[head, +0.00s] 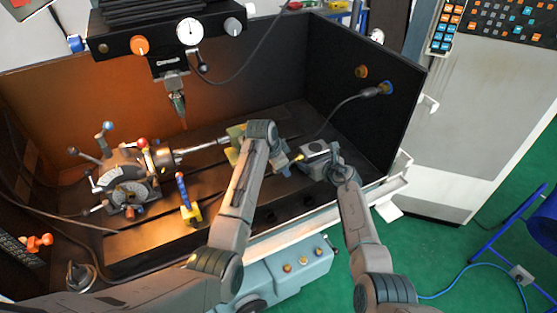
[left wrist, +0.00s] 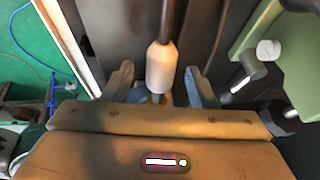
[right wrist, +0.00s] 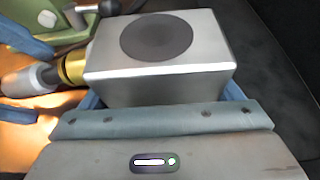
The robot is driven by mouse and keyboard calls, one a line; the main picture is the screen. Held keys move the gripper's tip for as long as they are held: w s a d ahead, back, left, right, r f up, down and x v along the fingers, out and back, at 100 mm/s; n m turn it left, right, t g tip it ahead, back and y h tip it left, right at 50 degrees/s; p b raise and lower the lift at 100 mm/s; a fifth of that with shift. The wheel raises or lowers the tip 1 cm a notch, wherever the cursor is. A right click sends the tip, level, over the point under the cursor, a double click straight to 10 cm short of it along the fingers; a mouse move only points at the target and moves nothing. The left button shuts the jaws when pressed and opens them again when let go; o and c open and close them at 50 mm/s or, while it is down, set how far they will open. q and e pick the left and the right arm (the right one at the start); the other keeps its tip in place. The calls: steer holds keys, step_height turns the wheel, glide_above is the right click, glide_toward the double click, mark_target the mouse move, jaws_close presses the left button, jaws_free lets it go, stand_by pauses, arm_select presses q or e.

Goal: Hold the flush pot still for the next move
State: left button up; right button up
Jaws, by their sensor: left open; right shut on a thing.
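The flush pot (head: 313,148) is a grey metal block with a dark round patch on its top. It fills the upper middle of the right wrist view (right wrist: 215,65). My right gripper (head: 325,158) is shut on it; the fingers are mostly hidden below the block. My left gripper (left wrist: 161,85) is open, with one finger on each side of a pale tapered sleeve (left wrist: 161,68) on a dark rod. I see gaps on both sides of the sleeve. A brass collar (right wrist: 72,68) and grey sleeve sit close to the pot's left side; contact is unclear.
A yellow clamp with a blue handle (head: 184,195) stands in front. A dark wall (head: 360,90) with a cable rises behind the pot.

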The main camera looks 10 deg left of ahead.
arm_select(q)
steer(key=shift+f, duration=0.1)
jaws_close()
stand_by(0.3)
steer(key=shift+s+a, duration=0.1)
steer(key=shift+a, duration=0.15)
steer(key=shift+s+a+f, duration=0.1)
steer(key=shift+s+a, duration=0.1)
steer(key=shift+a, duration=0.15)
steer(key=shift+s+a+f, duration=0.2)
steer(key=shift+s+a, duration=0.4)
steer(key=shift+a, duration=0.2)
steer(key=shift+s+a+f, duration=0.15)
steer(key=shift+s+a, duration=0.4)
steer(key=shift+a, duration=0.2)
